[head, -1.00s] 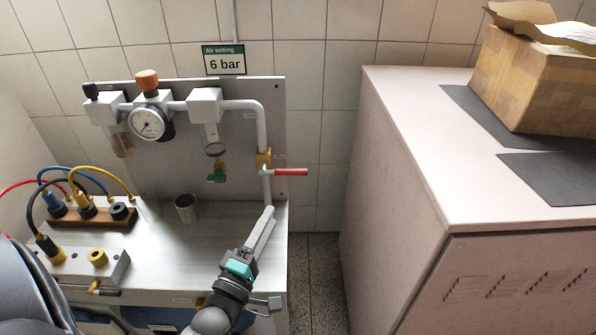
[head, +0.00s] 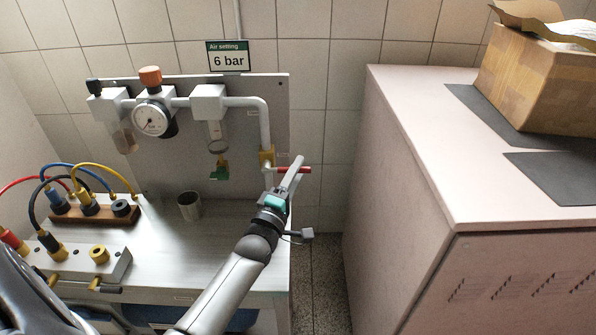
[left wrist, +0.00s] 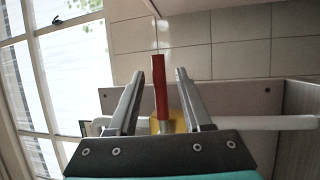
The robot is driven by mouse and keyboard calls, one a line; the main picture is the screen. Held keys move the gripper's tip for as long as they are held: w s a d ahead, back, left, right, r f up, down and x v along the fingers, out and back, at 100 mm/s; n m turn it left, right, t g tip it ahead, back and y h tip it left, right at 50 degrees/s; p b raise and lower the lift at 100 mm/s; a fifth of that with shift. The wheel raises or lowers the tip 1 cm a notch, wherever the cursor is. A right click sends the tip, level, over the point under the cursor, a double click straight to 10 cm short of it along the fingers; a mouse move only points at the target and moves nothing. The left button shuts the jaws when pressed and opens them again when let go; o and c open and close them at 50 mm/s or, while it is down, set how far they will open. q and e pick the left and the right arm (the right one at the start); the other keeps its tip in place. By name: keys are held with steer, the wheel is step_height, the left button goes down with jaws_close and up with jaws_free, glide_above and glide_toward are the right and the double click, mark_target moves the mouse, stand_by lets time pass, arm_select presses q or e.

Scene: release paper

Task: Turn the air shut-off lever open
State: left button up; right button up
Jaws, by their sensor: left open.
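The air shut-off lever (head: 302,170) has a red handle on a brass valve (head: 267,158) in the white pipe at the right of the grey panel. In the head view the handle points right, across the pipe. My left gripper (head: 292,168) is at the lever and partly hides the handle. In the left wrist view the red lever (left wrist: 160,88) stands between the two fingers of the open gripper (left wrist: 158,90), with a gap on each side. The brass valve (left wrist: 181,120) shows behind it. My right gripper is not in view.
A pressure gauge (head: 151,119) with an orange knob and an "Air setting 6 bar" sign (head: 228,57) are to the left. A metal cup (head: 189,205) and coloured hoses stand on the bench. A pale cabinet (head: 410,150) with a cardboard box (head: 540,80) is at right.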

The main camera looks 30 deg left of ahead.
arm_select(q)
steer(key=shift+w+a+r, duration=0.1)
steer(key=shift+w, duration=0.4)
steer(key=shift+c, duration=0.4)
jaws_close()
stand_by(0.8)
